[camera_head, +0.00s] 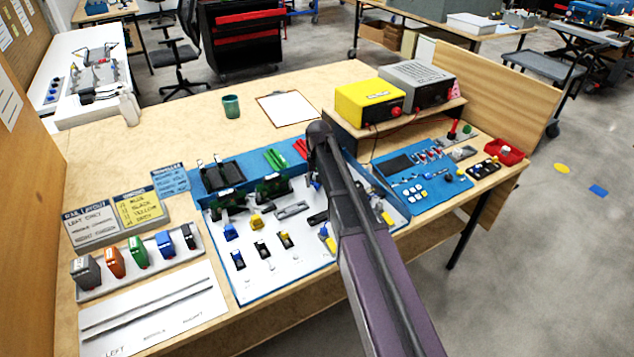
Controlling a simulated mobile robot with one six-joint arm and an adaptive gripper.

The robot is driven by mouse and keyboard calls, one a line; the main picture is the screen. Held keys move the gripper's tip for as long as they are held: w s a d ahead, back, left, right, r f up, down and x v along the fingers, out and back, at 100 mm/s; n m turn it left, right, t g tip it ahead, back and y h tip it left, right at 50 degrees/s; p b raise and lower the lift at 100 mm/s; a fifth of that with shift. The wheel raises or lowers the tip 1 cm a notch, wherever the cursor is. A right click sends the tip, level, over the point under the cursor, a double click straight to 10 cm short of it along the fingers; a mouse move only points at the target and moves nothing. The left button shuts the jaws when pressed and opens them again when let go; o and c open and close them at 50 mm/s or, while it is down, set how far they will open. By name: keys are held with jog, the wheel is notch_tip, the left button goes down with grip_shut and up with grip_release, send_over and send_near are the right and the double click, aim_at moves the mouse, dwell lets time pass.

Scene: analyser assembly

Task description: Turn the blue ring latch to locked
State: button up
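The blue ring latch cannot be told for certain at this size. Small blue parts, one at the left (230,231) and one below it (238,260), sit on the white-and-blue assembly panel (275,278) in the middle of the bench. A small blue piece (317,185) also shows close to my arm. Whether any latch is locked is too small to see. My arm rises from the bottom across the panel's right part and hides some of it.
A blue mat (437,192) with small parts lies to the right. Yellow (369,100) and grey (417,85) boxes stand on a raised shelf behind it. Colored blocks on a rack (140,268) and sign cards (140,208) are at left.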

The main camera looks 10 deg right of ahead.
jog(key=shift+d+n, duration=0.15)
jog(key=shift+n, duration=0.15)
jog(key=shift+d+n, duration=0.5)
jog(key=shift+n, duration=0.6)
jog(key=shift+d+n, duration=0.5)
jog(key=shift+n, duration=0.6)
notch_tip(320, 180, up, 14)
jog(key=p, duration=1.4)
jog(key=s+f+m+b, duration=0.1)
jog(key=s+m, duration=0.1)
jog(key=s, duration=1)
jog(key=s+d+f+m+b, duration=0.1)
jog(key=s+f+m+b, duration=0.1)
jog(key=s, duration=1)
jog(key=shift+f+m+b, duration=0.3)
jog(key=w+a+r+n+p, duration=0.1)
jog(key=w+n, duration=0.2)
jog(key=w, duration=0.8)
jog(key=w+a+r+n+p, duration=0.1)
jog(key=w+r+n+p, duration=0.1)
jog(key=w, duration=1)
jog(key=shift+w+a+r+n+h, duration=0.2)
jog(key=shift+w+n+h, duration=0.1)
jog(key=shift+n+h, duration=0.1)
jog(key=shift+f, duration=0.15)
